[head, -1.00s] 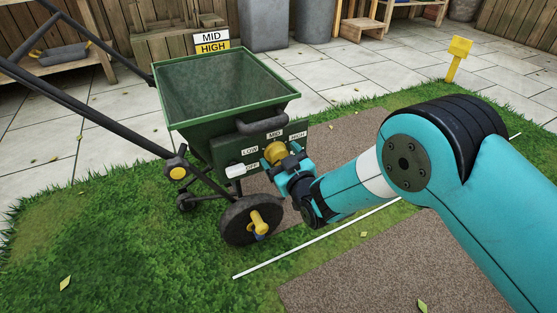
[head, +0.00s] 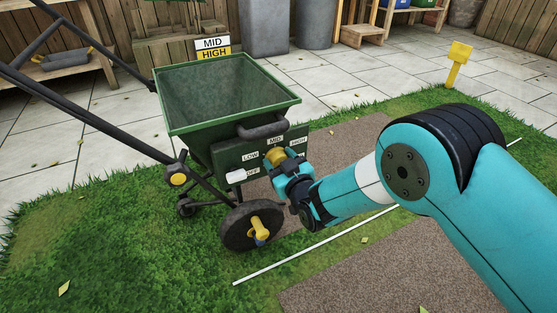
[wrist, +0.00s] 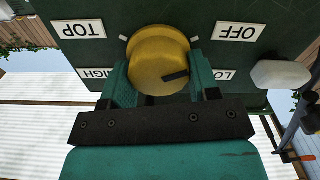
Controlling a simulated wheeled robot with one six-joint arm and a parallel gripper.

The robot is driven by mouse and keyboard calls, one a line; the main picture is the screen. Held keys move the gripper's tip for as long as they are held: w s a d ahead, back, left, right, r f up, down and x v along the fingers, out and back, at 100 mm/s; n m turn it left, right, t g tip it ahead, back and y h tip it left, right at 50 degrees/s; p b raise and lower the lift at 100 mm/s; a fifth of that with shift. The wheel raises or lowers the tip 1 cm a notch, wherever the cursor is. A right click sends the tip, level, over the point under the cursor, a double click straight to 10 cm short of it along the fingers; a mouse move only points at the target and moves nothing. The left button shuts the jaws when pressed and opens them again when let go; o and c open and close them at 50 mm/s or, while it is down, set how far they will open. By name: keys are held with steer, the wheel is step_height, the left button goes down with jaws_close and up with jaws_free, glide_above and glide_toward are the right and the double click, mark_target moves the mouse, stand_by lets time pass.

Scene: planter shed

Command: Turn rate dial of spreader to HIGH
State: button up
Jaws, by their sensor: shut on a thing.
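The yellow rate dial (head: 275,156) is on the green panel of the spreader (head: 215,95), with LOW, MID, HIGH and OFF labels around it. My gripper (head: 284,167) is shut on the dial, which also shows in the wrist view (wrist: 158,55) between the two teal fingers (wrist: 156,78). In that view the labels are upside down: OFF (wrist: 240,32) and LOW to the right, TOP (wrist: 80,30) and HIGH to the left. A black mark (wrist: 175,76) lies on the dial's lower right. I cannot tell exactly which label it points at. MID is hidden there.
A white lever or knob (head: 236,175) sticks out left of the dial. A wheel with a yellow-and-blue hub (head: 258,230) is below. A sign reading MID over HIGH (head: 213,48) stands behind the hopper. A yellow post (head: 457,62) stands at right.

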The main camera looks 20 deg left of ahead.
steer(key=m+p, duration=0.1)
steer(key=m, duration=0.2)
steer(key=shift+w+d+r+m+p, duration=0.1)
steer(key=shift+d+m+p, duration=0.05)
steer(key=shift+m+p, duration=0.25)
steer(key=m+p, duration=0.1)
steer(key=m, duration=0.3)
steer(key=shift+p, duration=0.35)
steer(key=m, duration=0.2)
steer(key=m+p, duration=0.1)
steer(key=m, duration=0.2)
steer(key=shift+w+d+f, duration=0.1)
steer(key=shift+f, duration=0.1)
steer(key=m+p, duration=0.1)
steer(key=m, duration=0.3)
steer(key=shift+f+m, duration=0.15)
steer(key=shift+m, duration=0.15)
steer(key=m+p, duration=0.1)
steer(key=m, duration=0.3)
steer(key=shift+f, duration=0.15)
steer(key=m, duration=0.5)
steer(key=shift+f+p, duration=0.15)
steer(key=shift+p, duration=0.15)
steer(key=m, duration=0.8)
steer(key=shift+f+m+p, duration=0.15)
steer(key=shift+m+p, duration=0.15)
